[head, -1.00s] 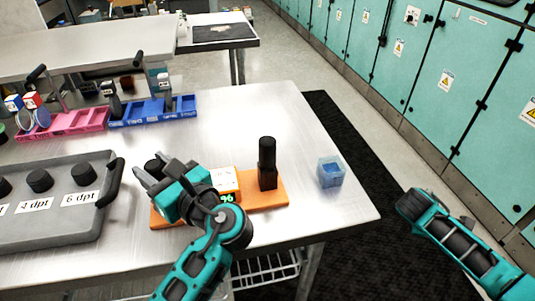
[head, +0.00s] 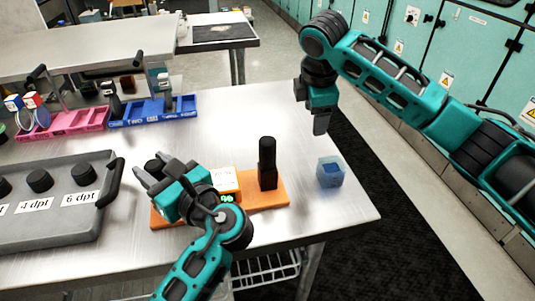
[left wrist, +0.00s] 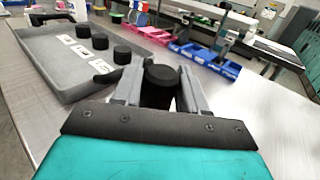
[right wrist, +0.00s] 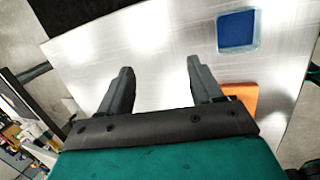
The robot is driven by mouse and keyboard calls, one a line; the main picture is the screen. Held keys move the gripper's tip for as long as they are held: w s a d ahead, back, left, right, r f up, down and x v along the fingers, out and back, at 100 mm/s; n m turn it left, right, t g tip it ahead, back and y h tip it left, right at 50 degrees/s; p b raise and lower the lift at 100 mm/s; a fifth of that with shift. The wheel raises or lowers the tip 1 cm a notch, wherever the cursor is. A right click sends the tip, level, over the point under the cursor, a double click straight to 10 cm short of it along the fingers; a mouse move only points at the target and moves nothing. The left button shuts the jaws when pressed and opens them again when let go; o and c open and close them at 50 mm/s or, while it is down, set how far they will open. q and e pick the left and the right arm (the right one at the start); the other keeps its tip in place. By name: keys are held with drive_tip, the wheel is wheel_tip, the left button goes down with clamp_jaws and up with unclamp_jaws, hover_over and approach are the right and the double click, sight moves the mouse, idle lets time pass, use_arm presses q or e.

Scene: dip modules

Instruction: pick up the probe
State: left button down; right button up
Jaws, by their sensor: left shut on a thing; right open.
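A tall black upright piece (head: 267,165), which looks like the probe, stands on the right end of an orange base (head: 270,196). A white box with a green display (head: 226,185) sits on the same base. My left gripper (head: 153,172) is at the base's left end. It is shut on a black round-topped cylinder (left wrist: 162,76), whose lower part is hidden. My right gripper (head: 320,128) hangs open and empty above the table, behind and right of the black piece. In the right wrist view, only a corner of the orange base (right wrist: 243,95) shows.
A small translucent blue container (head: 331,172) stands right of the base, near the table (head: 330,220) edge. A grey tray (head: 60,225) with black knobs and dpt labels is at the left. Blue (head: 150,112) and pink (head: 75,122) racks stand behind. The table's back right is clear.

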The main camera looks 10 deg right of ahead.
drive_tip(key=s+a+r+g+y, duration=0.1)
drive_tip(key=s+a+r, duration=0.1)
drive_tip(key=a+r, duration=0.3)
drive_tip(key=n+g, duration=0.1)
drive_tip(key=g, duration=0.1)
approach(268, 152)
drive_tip(key=shift+w+d+r+y, duration=0.1)
drive_tip(key=shift+w+d+y, duration=0.1)
drive_tip(key=shift+w+d, duration=0.3)
drive_tip(key=shift+w+d+y, duration=0.2)
drive_tip(key=shift+w+d, duration=0.1)
drive_tip(key=shift+w, duration=0.4)
drive_tip(key=shift+s+a+f, duration=0.1)
drive_tip(key=shift+f, duration=0.2)
drive_tip(key=f, duration=1.1)
drive_tip(key=shift+s+a+f, duration=0.1)
drive_tip(key=shift+s+a, duration=0.05)
drive_tip(key=shift+a, duration=0.05)
drive_tip(key=shift+c, duration=0.4)
drive_tip(key=c, duration=1)
